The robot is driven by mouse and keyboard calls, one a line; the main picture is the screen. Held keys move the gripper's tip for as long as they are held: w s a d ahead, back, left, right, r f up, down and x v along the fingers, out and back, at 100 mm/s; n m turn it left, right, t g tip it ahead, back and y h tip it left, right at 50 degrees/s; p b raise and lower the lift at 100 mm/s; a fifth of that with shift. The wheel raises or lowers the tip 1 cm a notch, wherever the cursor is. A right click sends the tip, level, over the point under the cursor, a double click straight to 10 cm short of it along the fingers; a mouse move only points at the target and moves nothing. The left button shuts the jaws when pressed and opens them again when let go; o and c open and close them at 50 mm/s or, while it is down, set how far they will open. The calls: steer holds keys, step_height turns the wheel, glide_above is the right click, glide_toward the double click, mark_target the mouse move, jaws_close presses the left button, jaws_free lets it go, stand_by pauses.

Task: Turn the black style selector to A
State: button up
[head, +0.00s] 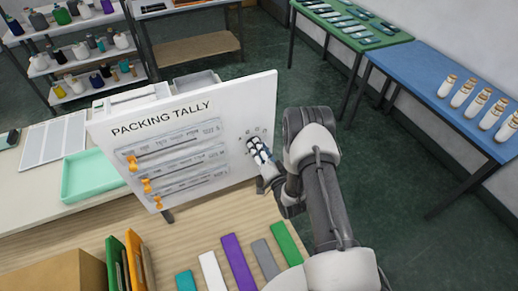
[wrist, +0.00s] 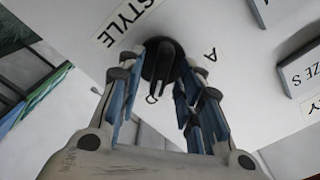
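The black style selector (wrist: 162,64) is a round knob with a raised ridge on the white board, beside the STYLE label (wrist: 126,20). The letter A (wrist: 210,55) is printed to its right in the wrist view. Another mark, partly hidden, shows below the knob. My gripper (wrist: 160,70) is open, with one finger on each side of the knob and gaps visible beside the ridge. I cannot tell which mark the knob points to. In the head view my gripper (head: 257,148) is at the board's right part and hides the knob.
The PACKING TALLY board (head: 262,95) has several slider rows with orange tabs at its left. Coloured strips (head: 238,262) lie on the wooden table in front. A mint tray (head: 90,178) is behind on the left. A blue table (head: 430,85) with bottles stands at the right.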

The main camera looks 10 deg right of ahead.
steer(key=shift+c, duration=0.3)
jaws_close()
stand_by(0.5)
steer(key=n+b, duration=1.4)
steer(key=b, duration=0.1)
steer(key=a+n+b, duration=0.1)
steer(key=n+b, duration=0.6)
steer(key=b, duration=0.1)
steer(key=shift+s+f, duration=0.1)
steer(key=shift+s, duration=0.05)
steer(key=shift+n+b, duration=0.35)
steer(key=shift+n, duration=0.05)
steer(key=shift+o, duration=0.3)
jaws_free()
